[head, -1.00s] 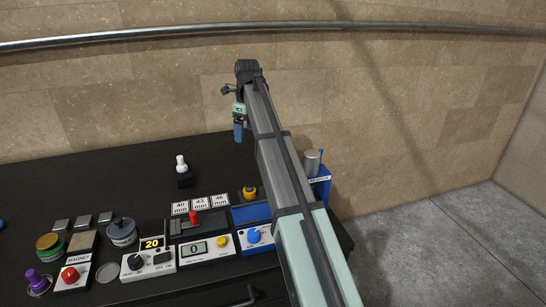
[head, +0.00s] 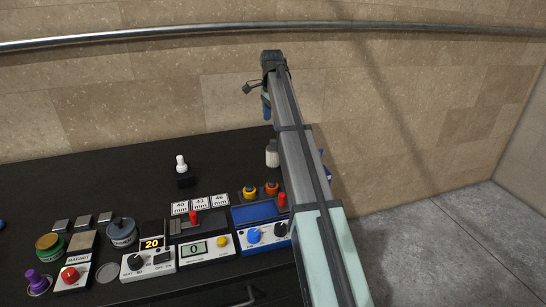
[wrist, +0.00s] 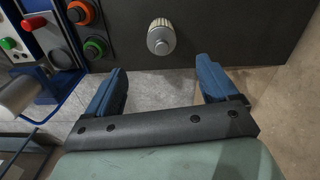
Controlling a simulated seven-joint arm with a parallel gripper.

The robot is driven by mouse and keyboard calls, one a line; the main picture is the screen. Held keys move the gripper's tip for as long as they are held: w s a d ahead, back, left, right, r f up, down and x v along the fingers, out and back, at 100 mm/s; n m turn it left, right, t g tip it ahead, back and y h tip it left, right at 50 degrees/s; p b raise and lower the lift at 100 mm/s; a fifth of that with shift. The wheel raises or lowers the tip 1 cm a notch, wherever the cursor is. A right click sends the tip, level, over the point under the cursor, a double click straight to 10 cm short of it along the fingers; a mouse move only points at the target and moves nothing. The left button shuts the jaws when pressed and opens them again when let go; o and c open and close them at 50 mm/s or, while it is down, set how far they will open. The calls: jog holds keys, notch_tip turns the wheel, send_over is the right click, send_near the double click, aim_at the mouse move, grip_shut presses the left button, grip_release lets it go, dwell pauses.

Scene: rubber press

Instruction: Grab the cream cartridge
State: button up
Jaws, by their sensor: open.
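The cream cartridge (head: 272,157) is a short pale cylinder with a greyish top, standing on the black table at the back right, just left of my arm. In the wrist view the cartridge (wrist: 160,40) shows from above, beyond the fingertips and roughly centred between them. My gripper (wrist: 160,76) has two blue fingers spread wide with nothing between them. In the head view the blue fingers of my gripper (head: 266,106) hang high, above the cartridge in the picture and apart from it.
Yellow (head: 249,193) and orange (head: 271,188) round pieces stand in front of the cartridge. A blue panel (head: 258,213) and a digital counter (head: 205,247) lie nearer. A white-topped piece (head: 182,165) stands left on the bare black table (head: 110,180). My arm partly hides the right side.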

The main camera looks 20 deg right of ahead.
aim_at(272, 140)
jog(key=shift+f+n, duration=0.15)
jog(key=shift+n, duration=0.25)
jog(key=shift+f, duration=0.25)
notch_tip(272, 140, down, 7)
jog(key=shift+f, duration=0.2)
jog(key=shift+w+d+f, duration=0.1)
jog(key=shift+d+f, duration=0.05)
jog(key=shift+f, duration=2.7)
jog(key=shift+c, duration=0.4)
jog(key=c, duration=1.1)
jog(key=shift+r, duration=0.1)
